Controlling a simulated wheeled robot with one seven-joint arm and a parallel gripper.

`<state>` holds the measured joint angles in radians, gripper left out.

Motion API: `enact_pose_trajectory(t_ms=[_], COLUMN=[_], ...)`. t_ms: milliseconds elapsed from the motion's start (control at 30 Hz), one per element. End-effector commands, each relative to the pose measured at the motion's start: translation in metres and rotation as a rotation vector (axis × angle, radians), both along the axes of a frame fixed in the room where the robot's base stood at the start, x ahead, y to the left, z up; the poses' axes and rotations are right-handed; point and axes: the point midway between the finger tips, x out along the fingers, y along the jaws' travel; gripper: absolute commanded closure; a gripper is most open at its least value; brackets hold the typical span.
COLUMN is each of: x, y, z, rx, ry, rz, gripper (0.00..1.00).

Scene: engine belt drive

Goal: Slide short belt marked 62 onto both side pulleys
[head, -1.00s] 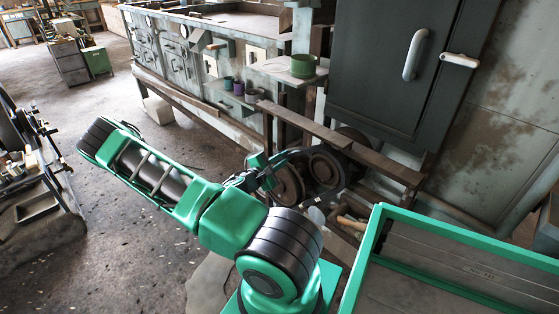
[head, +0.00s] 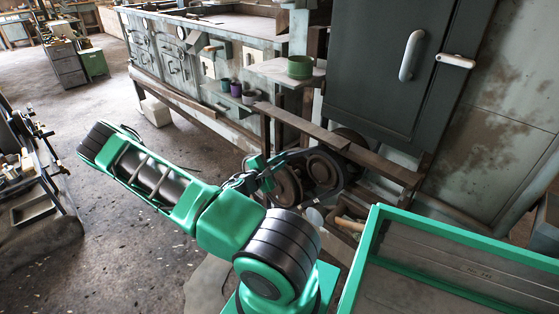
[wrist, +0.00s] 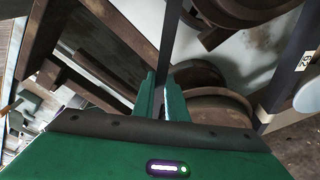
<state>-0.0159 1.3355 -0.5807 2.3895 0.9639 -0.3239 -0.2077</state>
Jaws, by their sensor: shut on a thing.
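The short belt is a dark loop; one strand (wrist: 168,45) runs between my gripper's fingers (wrist: 160,90) in the wrist view. Another dark strand (wrist: 287,75) passes at the right, beside a white tag that appears to read 62 (wrist: 306,60). In the head view my gripper (head: 264,172) is shut at the left of the brown side pulleys, the near one (head: 287,187) and the far one (head: 322,168). A dark band shows around the far pulley. Brown pulley rims (wrist: 197,76) sit just beyond the fingers. Whether the belt is seated in either groove cannot be told.
A rusty beam (head: 303,126) runs above the pulleys. A grey cabinet (head: 385,65) stands behind. A shelf with a green pot (head: 300,67) is above left. A green-framed tray (head: 450,235) fills the lower right. Open floor lies at left.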

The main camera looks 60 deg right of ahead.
Motion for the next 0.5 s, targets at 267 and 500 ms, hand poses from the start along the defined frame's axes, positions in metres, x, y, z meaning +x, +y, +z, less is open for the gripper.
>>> enact_pose_trajectory(t_ms=[267,500], x=[0.0001,0.0001], y=[-0.0001,0.0], z=[-0.0007,-0.0008], rx=[-0.001,0.0], ry=[0.0,0.0], rz=[0.001,0.0], gripper=[1.0,0.66])
